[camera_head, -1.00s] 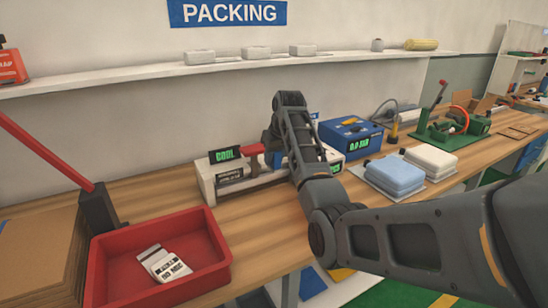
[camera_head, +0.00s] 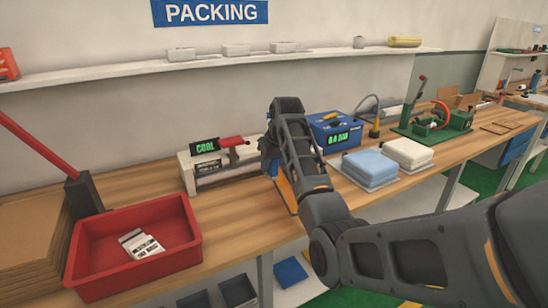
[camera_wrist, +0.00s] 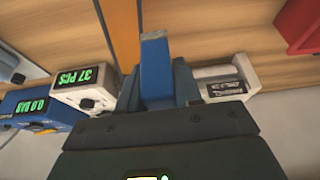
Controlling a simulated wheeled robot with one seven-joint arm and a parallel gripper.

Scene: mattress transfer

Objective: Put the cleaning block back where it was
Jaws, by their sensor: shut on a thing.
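My gripper (camera_wrist: 157,88) is shut on a blue block with a pale grey end, which I take to be the cleaning block (camera_wrist: 156,62). The block points away from the wrist, above the wooden bench. In the head view my arm hides most of the gripper (camera_head: 272,163), which is just right of the white sealer (camera_head: 205,180) with the green "COOL" display and red handle. The sealer also shows right of the gripper in the wrist view (camera_wrist: 222,83). An orange strip (camera_wrist: 122,35) lies on the bench beside the block in the wrist view.
A blue box with a green display (camera_head: 340,130) stands right of my arm. Light blue (camera_head: 370,166) and white (camera_head: 408,151) stacks lie farther right. A red bin (camera_head: 90,245) with printed packets stands at the left.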

